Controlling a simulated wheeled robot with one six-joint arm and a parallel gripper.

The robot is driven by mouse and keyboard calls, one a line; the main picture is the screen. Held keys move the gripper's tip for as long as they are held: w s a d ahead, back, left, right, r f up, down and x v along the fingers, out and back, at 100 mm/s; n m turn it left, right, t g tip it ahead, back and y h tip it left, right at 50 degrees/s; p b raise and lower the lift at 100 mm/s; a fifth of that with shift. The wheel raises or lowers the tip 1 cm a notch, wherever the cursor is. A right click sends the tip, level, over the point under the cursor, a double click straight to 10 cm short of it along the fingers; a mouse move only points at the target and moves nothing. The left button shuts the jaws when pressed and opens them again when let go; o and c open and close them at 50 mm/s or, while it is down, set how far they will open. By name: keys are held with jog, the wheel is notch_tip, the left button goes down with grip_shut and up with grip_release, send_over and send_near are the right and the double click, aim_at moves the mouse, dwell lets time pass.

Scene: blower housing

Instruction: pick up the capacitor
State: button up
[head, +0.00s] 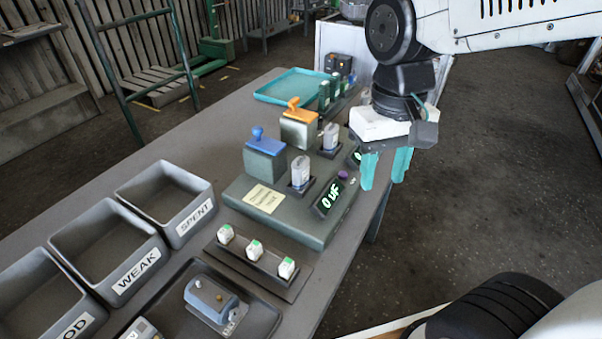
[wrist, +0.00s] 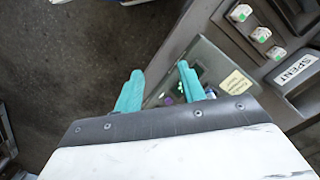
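No part in view is labelled as the capacitor. My gripper (head: 382,183) hangs fingers down by the table's right edge, right of the tester. Its teal fingers are apart with nothing between them, also in the wrist view (wrist: 160,70).
Three small white blocks with green tops sit on a strip (head: 249,267). Grey bins marked SPENT (head: 203,218) and WEAK (head: 138,274) stand left. A grey motor-like part (head: 210,300) lies in a dark tray. Blue-handled (head: 265,158) and orange-handled (head: 299,128) blocks stand behind; a teal tray (head: 275,91) is farther.

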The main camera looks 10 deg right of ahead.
aim_at(300, 162)
jog(key=w+a+f+m, duration=0.1)
jog(key=w+a+m, duration=0.2)
jog(key=w, duration=0.2)
jog(key=w+a+f+m, duration=0.1)
jog(key=w+a+m, duration=0.2)
jog(key=w, duration=0.2)
jog(key=w+a+f+m, duration=0.1)
jog(key=w+a+m, duration=0.2)
jog(key=w, duration=0.2)
jog(key=shift+a, duration=0.3)
jog(key=shift+w+r+m+t, duration=0.2)
jog(key=shift+m+t, duration=0.1)
jog(key=shift+m, duration=0.2)
jog(key=shift+a+m, duration=0.1)
jog(key=shift+m, duration=0.2)
jog(key=shift+f, duration=0.3)
jog(key=f, duration=0.7)
jog(key=shift+d+f, duration=0.15)
jog(key=shift+d, duration=0.05)
jog(key=c, duration=0.6)
